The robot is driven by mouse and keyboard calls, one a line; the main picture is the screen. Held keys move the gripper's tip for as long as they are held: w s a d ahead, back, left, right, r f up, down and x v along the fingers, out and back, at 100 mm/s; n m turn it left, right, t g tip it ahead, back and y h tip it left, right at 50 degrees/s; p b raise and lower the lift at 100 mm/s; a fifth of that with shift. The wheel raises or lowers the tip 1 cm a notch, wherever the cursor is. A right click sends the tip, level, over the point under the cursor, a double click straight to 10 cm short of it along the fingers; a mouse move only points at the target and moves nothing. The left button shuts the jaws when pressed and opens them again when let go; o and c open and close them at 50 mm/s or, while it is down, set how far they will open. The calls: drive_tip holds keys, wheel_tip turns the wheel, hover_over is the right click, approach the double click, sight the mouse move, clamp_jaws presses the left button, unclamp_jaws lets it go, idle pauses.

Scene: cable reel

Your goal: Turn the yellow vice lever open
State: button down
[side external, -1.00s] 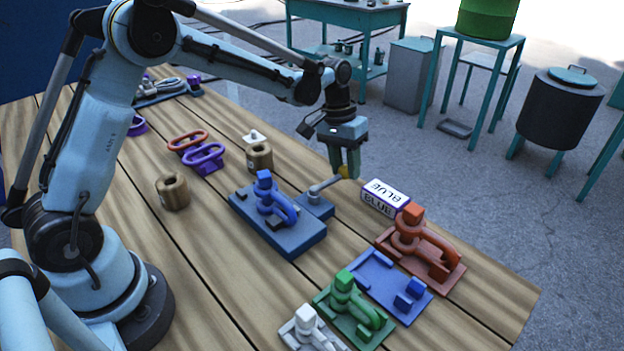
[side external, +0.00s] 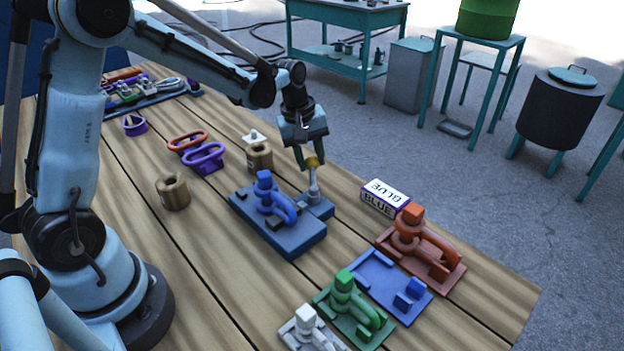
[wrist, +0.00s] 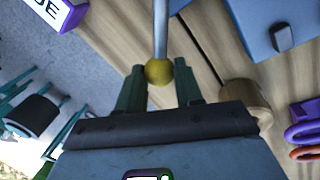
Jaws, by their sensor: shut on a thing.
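The vice lever is a grey rod (side external: 313,183) with a yellow ball knob (side external: 311,162) on its end. It stands up steeply from the small blue block at the right of the blue vice (side external: 278,233). My gripper (side external: 311,164) is shut on the yellow knob from above. In the wrist view the yellow knob (wrist: 159,72) sits between the two green fingers, with the grey rod (wrist: 160,28) running away from it. The fingers partly hide the knob in the side view.
A BLUE-labelled box (side external: 385,197) stands right of the vice. An orange-red fixture (side external: 420,245), a blue plate (side external: 375,280) and a green fixture (side external: 352,310) sit towards the front right.

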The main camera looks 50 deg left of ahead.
drive_tip(key=s+n, duration=0.1)
drive_tip(key=s+a+n, duration=0.1)
drive_tip(key=n, duration=0.1)
drive_tip(key=s+n, duration=0.1)
drive_tip(key=shift+s+a+n+y, duration=0.1)
drive_tip(key=shift+a+n+y, duration=0.2)
drive_tip(key=shift+y, duration=0.1)
drive_tip(key=shift+s+a+n+y, duration=0.1)
drive_tip(key=shift+s+n+y, duration=0.2)
drive_tip(key=shift+s+n, duration=1.3)
drive_tip(key=shift+w, duration=0.15)
drive_tip(key=c, duration=0.8)
unclamp_jaws()
drive_tip(key=shift+o, duration=0.2)
wheel_tip(320, 180, up, 12)
drive_tip(key=s, duration=0.2)
drive_tip(key=shift+d, duration=0.25)
drive_tip(key=shift+s, duration=0.15)
